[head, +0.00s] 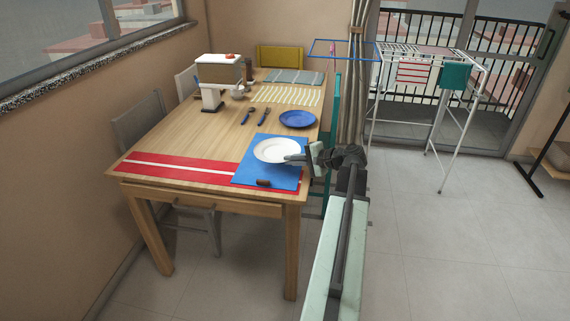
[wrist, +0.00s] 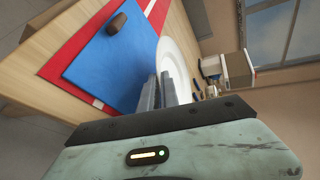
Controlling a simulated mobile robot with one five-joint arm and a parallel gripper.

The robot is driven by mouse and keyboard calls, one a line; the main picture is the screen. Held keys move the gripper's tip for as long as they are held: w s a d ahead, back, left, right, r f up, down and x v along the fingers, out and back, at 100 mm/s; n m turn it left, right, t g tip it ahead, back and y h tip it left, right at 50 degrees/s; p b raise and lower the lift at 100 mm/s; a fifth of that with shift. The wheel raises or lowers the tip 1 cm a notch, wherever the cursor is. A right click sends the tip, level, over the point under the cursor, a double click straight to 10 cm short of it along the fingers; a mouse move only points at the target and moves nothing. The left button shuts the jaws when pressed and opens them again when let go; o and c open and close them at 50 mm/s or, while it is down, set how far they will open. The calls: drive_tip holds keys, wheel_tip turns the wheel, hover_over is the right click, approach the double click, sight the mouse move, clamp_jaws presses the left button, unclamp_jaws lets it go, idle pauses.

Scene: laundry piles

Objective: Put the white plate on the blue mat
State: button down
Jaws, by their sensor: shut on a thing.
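The white plate (head: 277,151) is at the far part of the blue mat (head: 262,173) in the head view, over it; whether it rests on the mat or is held just above it I cannot tell. My gripper (head: 296,158) is shut on the plate's right rim. In the wrist view, the two fingers of my gripper (wrist: 168,92) reach the edge of the white plate (wrist: 178,62), which is partly hidden behind them. The blue mat (wrist: 105,60) lies to the left of the plate there.
A dark brown object (head: 263,183) lies on the mat's near part. A red striped runner (head: 180,168) lies to the left. A blue plate (head: 297,119) and dark utensils (head: 263,116) are farther back. A white and brown stand (head: 212,95) is at the back left.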

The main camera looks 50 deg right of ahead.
sight(287, 167)
drive_tip(key=w, duration=0.1)
drive_tip(key=w+d, duration=0.1)
drive_tip(key=w, duration=0.1)
drive_tip(key=w+d, duration=0.1)
drive_tip(key=shift+w+d+f, duration=0.15)
drive_tip(key=shift+w+f, duration=0.05)
drive_tip(key=shift+f, duration=0.05)
wheel_tip(287, 167, down, 4)
drive_tip(key=b, duration=0.4)
drive_tip(key=shift+r, duration=0.25)
drive_tip(key=c, duration=1.9)
unclamp_jaws()
drive_tip(key=shift+f, duration=0.1)
drive_tip(key=shift+s, duration=0.1)
drive_tip(key=shift+s+r, duration=0.1)
drive_tip(key=shift+r, duration=0.1)
drive_tip(key=p+v, duration=0.4)
drive_tip(key=v, duration=0.6)
drive_tip(key=shift+s+r, duration=0.2)
drive_tip(key=shift+s+d+r+p, duration=0.15)
drive_tip(key=shift+s+p, duration=0.2)
drive_tip(key=shift+s, duration=0.25)
